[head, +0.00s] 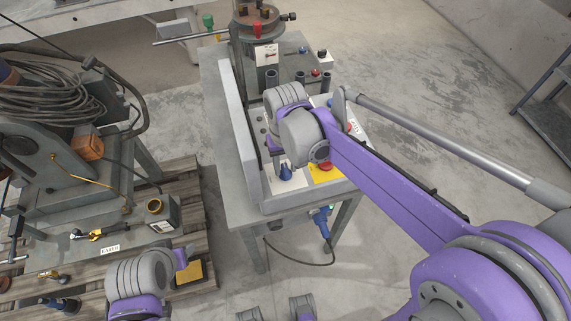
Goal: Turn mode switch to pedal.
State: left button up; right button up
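The control panel (352,126) is a grey box on a metal table. A dark blue knob (286,173) sits on a white plate at its near end. I cannot read the labels, so I cannot tell whether this knob is the mode switch. My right gripper (274,146) is over the left part of the panel, just behind the knob. My own wrist hides its fingers, and I cannot tell whether it touches anything. My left gripper (185,266) is at the lower left, away from the panel, and its fingers are not clear.
A red emergency button (325,167) on a yellow plate is right of the knob. A rotary positioner (258,22) stands behind the panel. A welding unit with coiled cable (45,100) and a pallet (200,225) are at left. Open floor (450,110) lies at right.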

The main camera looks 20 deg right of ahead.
aim_at(286, 169)
jog(key=shift+o, duration=0.4)
notch_tip(286, 169, up, 11)
jog(key=shift+p, duration=0.4)
jog(key=shift+f, duration=0.15)
jog(key=s+d+f+t, duration=0.2)
jog(key=s+d+f, duration=0.1)
jog(key=s+f, duration=0.2)
jog(key=s+d+f+t, duration=0.3)
jog(key=s+f, duration=0.3)
jog(key=s, duration=0.3)
jog(key=shift+d+f, duration=0.3)
dwell(1.4)
